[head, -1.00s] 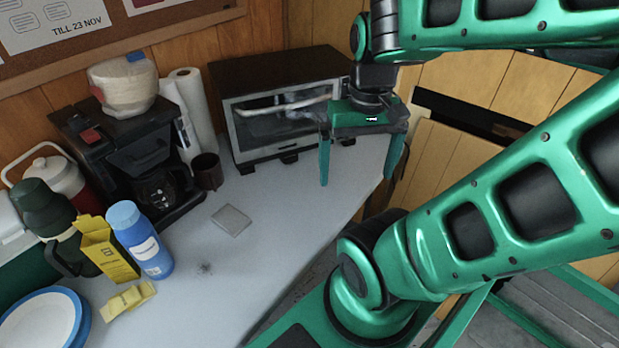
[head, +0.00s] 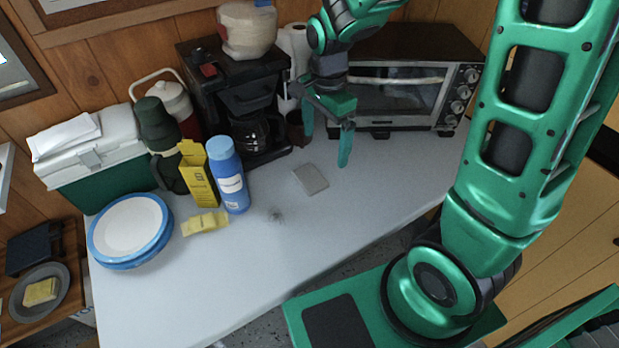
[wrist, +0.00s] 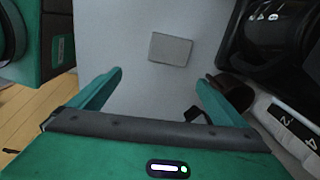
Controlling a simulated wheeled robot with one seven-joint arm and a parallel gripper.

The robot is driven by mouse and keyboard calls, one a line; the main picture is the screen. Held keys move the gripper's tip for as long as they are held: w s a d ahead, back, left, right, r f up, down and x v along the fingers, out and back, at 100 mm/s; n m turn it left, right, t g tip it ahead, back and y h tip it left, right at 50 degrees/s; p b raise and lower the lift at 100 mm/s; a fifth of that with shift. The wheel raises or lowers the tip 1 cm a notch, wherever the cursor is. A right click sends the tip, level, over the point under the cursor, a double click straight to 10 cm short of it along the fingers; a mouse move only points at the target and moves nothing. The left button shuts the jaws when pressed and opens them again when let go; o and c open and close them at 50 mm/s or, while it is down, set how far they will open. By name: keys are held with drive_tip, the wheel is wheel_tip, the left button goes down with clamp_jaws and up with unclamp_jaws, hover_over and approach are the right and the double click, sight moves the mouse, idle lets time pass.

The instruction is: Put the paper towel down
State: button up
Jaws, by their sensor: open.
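A flat, light grey square (head: 311,179), which looks like the folded paper towel, lies on the white counter (head: 330,235) in front of the coffee maker. It also shows in the wrist view (wrist: 170,49), just beyond my fingertips and between their lines. My gripper (head: 327,148) is open and empty, fingers pointing down, above the counter in front of the toaster oven. In the wrist view its two fingers (wrist: 159,78) stand wide apart with nothing between them. The square is apart from both fingers.
A dark mug (head: 296,130) stands close behind my gripper, beside the coffee maker (head: 220,105). White rolls (head: 293,45) stand behind. A blue bottle (head: 229,180), yellow box (head: 198,178) and plates (head: 130,228) are at left. The counter's front is clear.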

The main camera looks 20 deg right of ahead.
drive_tip(key=a+f, duration=0.1)
drive_tip(key=a, duration=0.1)
hover_over(315, 174)
drive_tip(key=shift+m, duration=0.3)
drive_tip(key=f, duration=0.5)
drive_tip(key=shift+s+f, duration=0.2)
drive_tip(key=shift+s, duration=0.2)
drive_tip(key=shift+w+f, duration=0.2)
drive_tip(key=shift+f, duration=1.15)
drive_tip(key=shift+w+f, duration=0.15)
drive_tip(key=shift+f, duration=1.2)
drive_tip(key=c, duration=1.2)
drive_tip(key=shift+r, duration=0.2)
